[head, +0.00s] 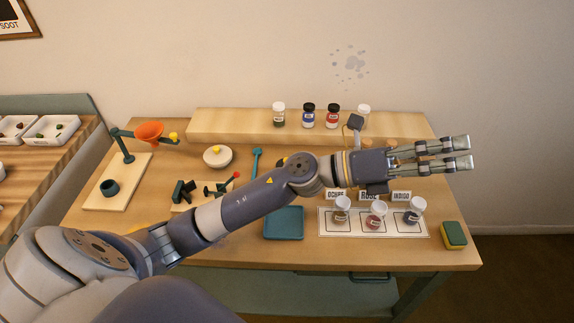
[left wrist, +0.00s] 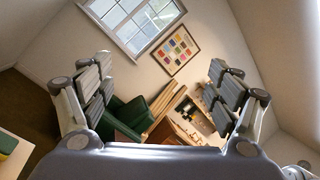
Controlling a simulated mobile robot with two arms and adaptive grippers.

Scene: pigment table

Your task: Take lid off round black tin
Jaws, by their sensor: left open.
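I cannot make out a round black tin in either view; part of the table is hidden behind my left arm. My left gripper (head: 464,153) is held above the right part of the table, pointing right, with its fingers apart and nothing between them. The left wrist view also shows its two fingers (left wrist: 162,88) spread wide, with only the far room between them. My right gripper is not in view.
The table (head: 330,258) holds a blue tray (head: 284,223), a white mat with several small jars (head: 375,216), and a sponge (head: 454,235). A pale round bowl (head: 217,158) and an orange funnel stand (head: 149,131) are left. Several jars (head: 308,115) line the back shelf.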

